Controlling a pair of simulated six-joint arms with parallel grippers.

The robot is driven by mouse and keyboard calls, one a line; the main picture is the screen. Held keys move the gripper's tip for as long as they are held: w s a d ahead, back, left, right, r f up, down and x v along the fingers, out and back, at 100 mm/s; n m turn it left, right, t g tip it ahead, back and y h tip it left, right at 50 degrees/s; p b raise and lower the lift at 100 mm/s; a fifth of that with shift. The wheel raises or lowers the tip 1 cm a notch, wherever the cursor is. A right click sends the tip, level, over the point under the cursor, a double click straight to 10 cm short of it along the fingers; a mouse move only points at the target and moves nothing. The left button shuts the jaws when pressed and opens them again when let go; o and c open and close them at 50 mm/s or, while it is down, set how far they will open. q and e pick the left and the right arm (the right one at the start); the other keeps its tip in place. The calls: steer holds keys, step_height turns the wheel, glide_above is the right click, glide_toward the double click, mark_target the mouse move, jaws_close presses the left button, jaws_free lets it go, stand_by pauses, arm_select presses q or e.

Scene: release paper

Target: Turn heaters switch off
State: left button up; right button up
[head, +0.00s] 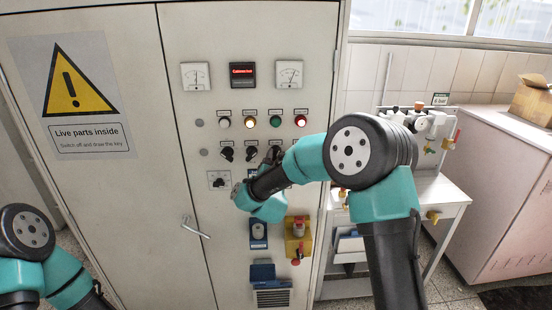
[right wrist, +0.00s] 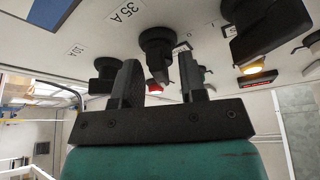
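The grey cabinet door carries a row of black rotary switches, including one (head: 227,153) and another (head: 251,153) left of my right gripper (head: 272,160). Their labels are too small to read in the head view, so I cannot tell which is the heaters switch. In the right wrist view, my right gripper (right wrist: 160,75) is open, its two black fingers apart. A black switch knob (right wrist: 156,42) shows between and beyond the fingertips; I cannot tell whether they touch it. Other knobs flank it, one at left (right wrist: 105,72) and one at right (right wrist: 262,30). My left gripper is out of frame.
Below are a blue unit (head: 258,234) and a yellow unit (head: 298,238). A door handle (head: 195,228) sticks out left.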

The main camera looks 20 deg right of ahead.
steer(key=shift+c, duration=0.4)
steer(key=c, duration=0.6)
steer(key=shift+n, duration=0.6)
steer(key=shift+d+n+y, duration=0.1)
steer(key=shift+n+y, duration=1.5)
steer(key=shift+n, duration=1.55)
steer(key=shift+d+n+y, duration=0.1)
steer(key=shift+n+y, duration=1.5)
steer(key=shift+n, duration=1.6)
steer(key=shift+n+y, duration=1.6)
steer(key=shift+n, duration=1.55)
